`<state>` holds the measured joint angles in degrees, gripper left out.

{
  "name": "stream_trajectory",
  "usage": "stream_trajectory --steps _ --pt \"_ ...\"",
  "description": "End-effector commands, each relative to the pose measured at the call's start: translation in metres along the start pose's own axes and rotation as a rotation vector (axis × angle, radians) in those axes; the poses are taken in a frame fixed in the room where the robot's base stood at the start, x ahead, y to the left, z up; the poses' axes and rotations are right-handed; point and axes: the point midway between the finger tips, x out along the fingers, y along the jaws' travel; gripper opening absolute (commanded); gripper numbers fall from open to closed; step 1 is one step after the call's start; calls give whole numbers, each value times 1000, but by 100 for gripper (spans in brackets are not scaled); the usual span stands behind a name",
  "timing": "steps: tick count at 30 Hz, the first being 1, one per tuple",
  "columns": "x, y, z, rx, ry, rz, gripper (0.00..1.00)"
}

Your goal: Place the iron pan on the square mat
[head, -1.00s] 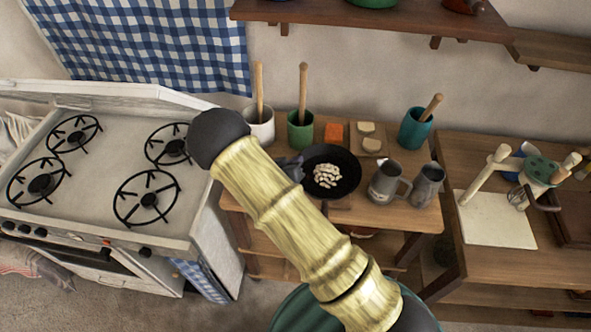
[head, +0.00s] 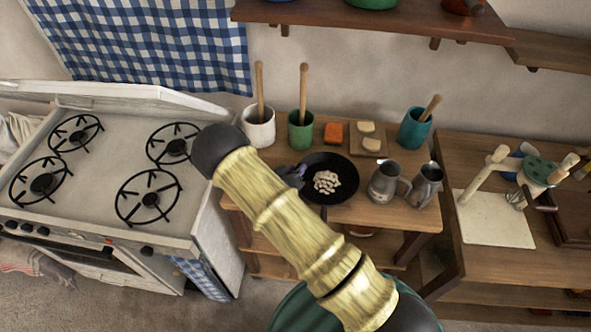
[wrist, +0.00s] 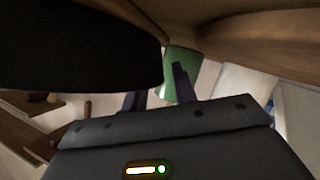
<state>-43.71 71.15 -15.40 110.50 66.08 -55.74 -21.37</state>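The iron pan (head: 345,192), round and black with several pale pieces in it, is over the front of the small wooden table. In the wrist view its dark body (wrist: 75,50) fills the upper left. My gripper (head: 291,177) is at the pan's left side, mostly behind my arm. I cannot tell whether the pan touches the table. A flat cream square (head: 494,218), which looks like the square mat, lies bare on the right-hand table.
Two grey metal mugs (head: 385,183) (head: 425,186) stand right of the pan. White (head: 259,128), green (head: 300,131) and teal (head: 414,130) pots stand behind. A utensil holder (head: 540,172) is behind the cream square. The stove (head: 110,180) is at left.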

Motion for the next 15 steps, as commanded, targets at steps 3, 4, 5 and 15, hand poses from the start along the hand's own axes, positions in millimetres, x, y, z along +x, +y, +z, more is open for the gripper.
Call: stream_trajectory --steps 3,4,5,15 --pt "0 0 0 0 0 0 28" --pt "0 0 0 0 0 0 28" --pt "0 0 0 0 0 0 28" --pt "-28 -2 1 -1 1 -4 28"
